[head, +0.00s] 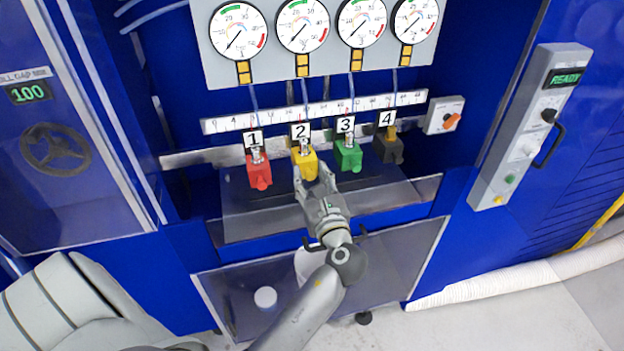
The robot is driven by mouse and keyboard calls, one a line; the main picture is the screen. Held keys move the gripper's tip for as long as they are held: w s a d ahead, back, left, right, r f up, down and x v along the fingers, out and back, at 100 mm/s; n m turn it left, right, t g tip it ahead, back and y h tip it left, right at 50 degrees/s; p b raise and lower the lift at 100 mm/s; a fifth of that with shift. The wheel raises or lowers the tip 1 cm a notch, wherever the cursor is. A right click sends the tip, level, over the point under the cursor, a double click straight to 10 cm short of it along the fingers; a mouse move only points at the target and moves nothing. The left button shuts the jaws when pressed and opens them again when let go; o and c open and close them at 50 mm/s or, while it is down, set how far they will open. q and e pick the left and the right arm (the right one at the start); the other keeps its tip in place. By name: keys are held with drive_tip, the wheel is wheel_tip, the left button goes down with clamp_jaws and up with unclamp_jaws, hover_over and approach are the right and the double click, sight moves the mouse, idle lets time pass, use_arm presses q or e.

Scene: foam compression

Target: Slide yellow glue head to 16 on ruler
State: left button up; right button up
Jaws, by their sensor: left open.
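The yellow glue head (305,164) hangs on the rail under the label "2", between the red head (258,170) and the green head (348,156). The white ruler (315,112) runs left to right above the heads; its numbers are too small to read surely. My left gripper (313,178) is open at the yellow head, with its fingers around or close beside the lower part. I cannot tell whether they touch it. My right gripper does not show.
A black head (390,147) hangs under label "4". Several round gauges (302,25) sit above the ruler. A control panel (530,127) reading READY stands at right.

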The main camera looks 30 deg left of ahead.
use_arm(q)
clamp_jaws()
drive_tip(key=shift+s+a+p, duration=0.8)
drive_tip(key=shift+s+p, duration=0.15)
drive_tip(key=shift+s, duration=0.1)
unclamp_jaws()
drive_tip(key=shift+w, duration=0.1)
drive_tip(key=shift+d, duration=0.1)
drive_tip(key=v, duration=1.2)
